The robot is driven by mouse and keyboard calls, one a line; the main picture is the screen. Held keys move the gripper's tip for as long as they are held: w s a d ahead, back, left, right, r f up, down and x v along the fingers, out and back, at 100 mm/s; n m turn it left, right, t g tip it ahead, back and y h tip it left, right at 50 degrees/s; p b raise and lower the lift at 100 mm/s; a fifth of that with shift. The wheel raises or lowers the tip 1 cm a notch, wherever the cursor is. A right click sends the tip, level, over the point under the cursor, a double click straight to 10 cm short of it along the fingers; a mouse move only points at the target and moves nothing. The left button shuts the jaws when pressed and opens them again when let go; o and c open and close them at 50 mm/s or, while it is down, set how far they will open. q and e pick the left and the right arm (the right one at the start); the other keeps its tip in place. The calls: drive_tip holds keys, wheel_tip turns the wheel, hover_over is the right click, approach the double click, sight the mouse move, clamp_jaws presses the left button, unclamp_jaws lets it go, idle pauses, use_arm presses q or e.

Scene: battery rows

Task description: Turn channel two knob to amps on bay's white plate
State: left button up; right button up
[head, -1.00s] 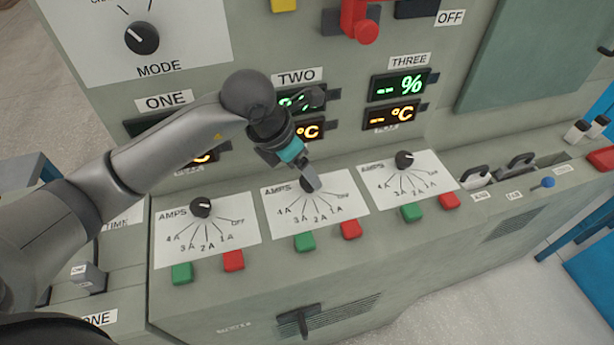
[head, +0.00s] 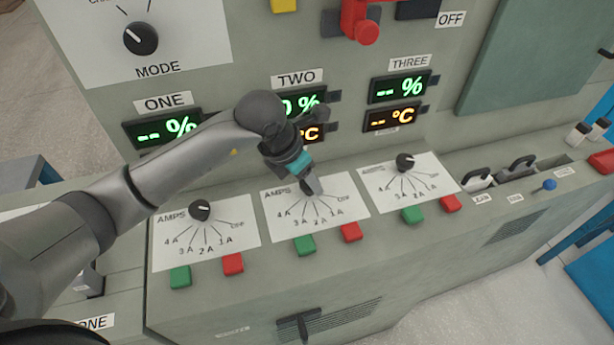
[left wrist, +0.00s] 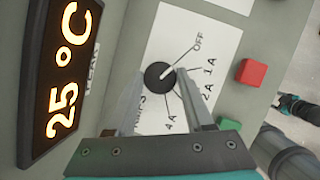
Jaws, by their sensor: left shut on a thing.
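The channel two white plate (head: 336,181) lies on the sloped desk under the TWO label, marked AMPS, OFF and 1A to 4A. My left gripper (head: 312,187) comes down onto it and hides most of its knob in the head view. In the left wrist view, the round black knob (left wrist: 158,77) sits between the two fingertips of my left gripper (left wrist: 163,84), which is shut on it. A small white mark on the knob faces the OFF and 1A side; its exact setting is unclear.
The channel one knob (head: 201,210) and channel three knob (head: 404,162) stand on neighbouring plates. A green button (head: 305,245) and a red button (head: 351,231) sit just below the channel two plate. The channel two display (left wrist: 65,75) reads 25 °C close beside the gripper.

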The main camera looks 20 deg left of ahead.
use_arm(q)
clamp_jaws()
drive_tip(key=shift+m, duration=0.3)
use_arm(e)
drive_tip(key=shift+f, duration=0.2)
use_arm(q)
drive_tip(key=shift+w+a+m+h+b, duration=0.1)
drive_tip(key=shift+m+h+b, duration=0.3)
drive_tip(key=shift+m+b, duration=0.4)
drive_tip(key=m+g+b, duration=0.1)
drive_tip(key=m, duration=0.2)
drive_tip(key=shift+h+b, duration=0.3)
drive_tip(key=shift+h, duration=0.1)
drive_tip(key=shift+m+g, duration=0.3)
use_arm(e)
drive_tip(key=shift+w+d+f, duration=0.25)
drive_tip(key=shift+f, duration=0.25)
drive_tip(key=shift+w+d+f, duration=0.25)
drive_tip(key=shift+f, duration=0.3)
drive_tip(key=shift+w+d+f, duration=0.25)
drive_tip(key=shift+f, duration=0.25)
